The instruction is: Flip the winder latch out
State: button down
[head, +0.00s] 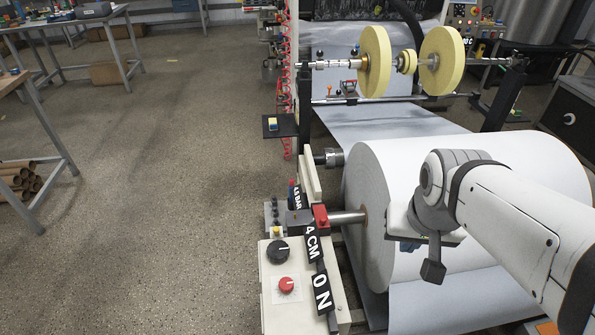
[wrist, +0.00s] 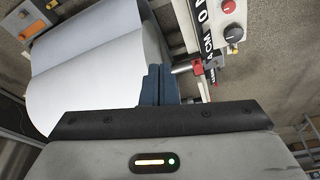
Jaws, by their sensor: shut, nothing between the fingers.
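A red latch block (head: 320,216) sits on top of the bearing at the end of the winder shaft (head: 348,217), at the left end of the large white paper roll (head: 385,180). It also shows as a small red part in the wrist view (wrist: 212,76), right of my fingers. My gripper (wrist: 159,82) has its blue fingers shut together with nothing between them. They are in front of the roll's end, apart from the latch. In the head view my gripper (head: 410,244) is mostly hidden under my wrist, right of the latch and in front of the roll.
A control panel with a black knob (head: 278,251) and a red knob (head: 286,284) stands left of the shaft. Labels reading "4 CM" and "0 N" (head: 321,291) hang beside it. Yellow discs (head: 375,62) sit on an upper shaft behind. The floor at left is open.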

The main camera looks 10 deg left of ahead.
jog(key=w+a+f+m+t+b, duration=0.2)
jog(key=w+a+f+m+b, duration=0.15)
jog(key=w+f, duration=0.6)
jog(key=w+a+f+m+t+b, duration=0.1)
jog(key=w+a+f+m+b, duration=0.1)
jog(key=w+a+f+b, duration=0.55)
jog(key=w+a+f+m+y+b, duration=0.1)
jog(key=w+a+f+m+y, duration=0.1)
jog(key=a+f, duration=0.4)
jog(key=w+a+f+m+y+b, duration=0.1)
jog(key=w+a+f+y, duration=0.3)
jog(key=f, duration=0.9)
jog(key=w+a+b, duration=0.1)
jog(key=w+a, duration=0.2)
jog(key=shift+f+m+t, duration=0.15)
jog(key=shift+m+t, duration=0.2)
jog(key=shift+t, duration=0.05)
